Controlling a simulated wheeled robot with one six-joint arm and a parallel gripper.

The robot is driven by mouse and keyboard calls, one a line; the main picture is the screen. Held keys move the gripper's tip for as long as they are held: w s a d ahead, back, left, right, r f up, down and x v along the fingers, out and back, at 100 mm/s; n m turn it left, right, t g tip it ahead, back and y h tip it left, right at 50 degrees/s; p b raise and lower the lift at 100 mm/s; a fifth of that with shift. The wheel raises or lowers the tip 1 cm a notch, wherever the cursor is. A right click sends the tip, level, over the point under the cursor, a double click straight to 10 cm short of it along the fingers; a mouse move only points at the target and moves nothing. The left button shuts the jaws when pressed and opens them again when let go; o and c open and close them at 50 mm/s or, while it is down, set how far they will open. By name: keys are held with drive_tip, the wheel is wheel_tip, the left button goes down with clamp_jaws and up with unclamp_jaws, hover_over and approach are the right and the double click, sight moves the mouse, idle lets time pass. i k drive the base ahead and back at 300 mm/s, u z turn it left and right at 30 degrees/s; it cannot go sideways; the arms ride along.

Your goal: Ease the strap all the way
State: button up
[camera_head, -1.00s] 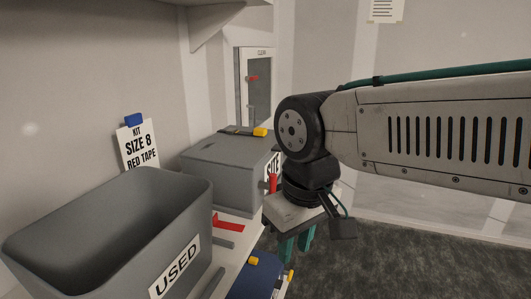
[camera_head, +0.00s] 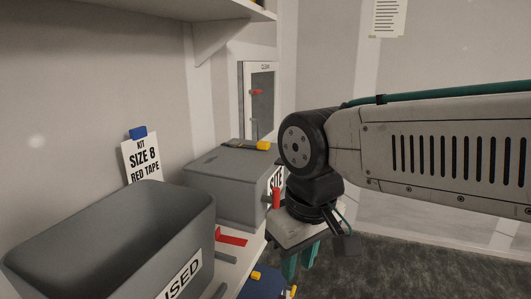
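My gripper (camera_head: 300,263) hangs below my wrist at the right of the bench, with its two green fingers pointing down. A gap shows between the fingers, and I see nothing held in it. A dark strap-like piece with a yellow end (camera_head: 262,146) lies on the lid of the grey box (camera_head: 228,190), behind and left of my gripper. A blue object (camera_head: 262,286) with yellow parts is at the bottom edge, just left of the fingers and mostly cut off. I cannot tell which of these is the strap.
A grey open bin (camera_head: 110,240) marked USED stands at the front left. Red tape (camera_head: 232,238) lies on the white bench between bin and box. A red upright piece (camera_head: 276,198) stands by the box. A kit card (camera_head: 142,160) reads SIZE 8 RED TAPE. Floor is clear at right.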

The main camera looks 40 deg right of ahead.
sight(261, 145)
drive_tip(key=z, duration=0.5)
drive_tip(key=k, duration=0.6)
drive_tip(key=z, duration=0.85)
drive_tip(key=i, duration=0.65)
drive_tip(key=u, duration=0.75)
drive_tip(key=i, duration=0.55)
drive_tip(key=u, duration=0.6)
